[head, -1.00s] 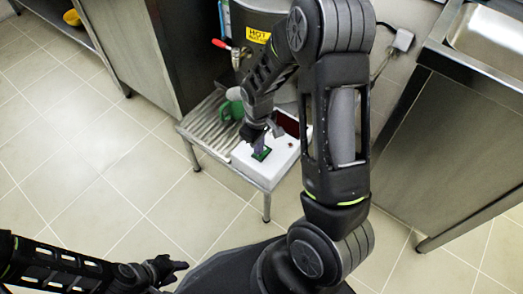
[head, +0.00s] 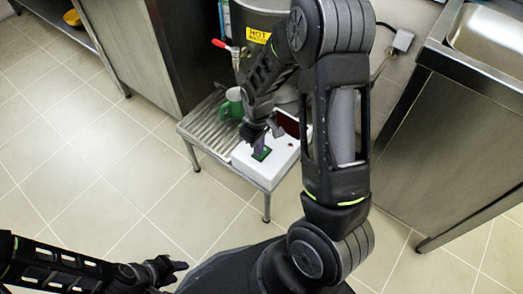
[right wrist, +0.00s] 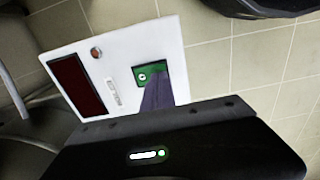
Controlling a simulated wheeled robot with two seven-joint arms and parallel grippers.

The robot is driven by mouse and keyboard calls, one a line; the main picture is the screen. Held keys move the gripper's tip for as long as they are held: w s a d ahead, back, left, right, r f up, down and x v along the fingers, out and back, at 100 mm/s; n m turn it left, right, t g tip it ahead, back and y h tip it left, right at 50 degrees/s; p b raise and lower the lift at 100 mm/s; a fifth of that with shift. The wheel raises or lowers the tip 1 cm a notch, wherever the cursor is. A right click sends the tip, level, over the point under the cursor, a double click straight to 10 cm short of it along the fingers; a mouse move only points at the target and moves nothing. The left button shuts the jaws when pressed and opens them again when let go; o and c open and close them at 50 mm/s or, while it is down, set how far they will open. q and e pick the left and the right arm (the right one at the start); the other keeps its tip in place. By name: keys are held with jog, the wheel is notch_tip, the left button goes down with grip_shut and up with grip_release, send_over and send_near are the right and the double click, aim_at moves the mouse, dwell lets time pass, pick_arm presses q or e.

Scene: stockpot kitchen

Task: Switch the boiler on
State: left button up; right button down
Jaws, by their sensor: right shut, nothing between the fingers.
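The boiler (head: 258,18) is a grey cylinder with a yellow HOT label, partly hidden by my right arm. A white control box (head: 240,160) sits on the low metal stand in front of it. A green rocker switch (head: 260,156) is on the box; it also shows in the right wrist view (right wrist: 143,73) with a white mark. My right gripper (head: 263,148) is shut and empty, its fingertips at the switch and covering part of it. Contact is not clear. My left gripper (head: 180,266) is low at the left, away from the box; its opening is unclear.
The box has a small red lamp (right wrist: 96,53) and a dark red panel (right wrist: 78,88). A green mug (head: 231,106) stands on the ribbed stand (head: 203,122) below a red-handled tap (head: 221,44). Steel counters flank the stand; the floor left of it is clear.

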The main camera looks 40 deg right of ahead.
jog(key=shift+f+b, duration=0.75)
jog(key=shift+f, duration=0.2)
dwell(0.8)
jog(key=shift+r, duration=0.2)
notch_tip(320, 180, up, 7)
jog(key=p, duration=0.6)
jog(key=shift+f, duration=0.1)
dwell(0.4)
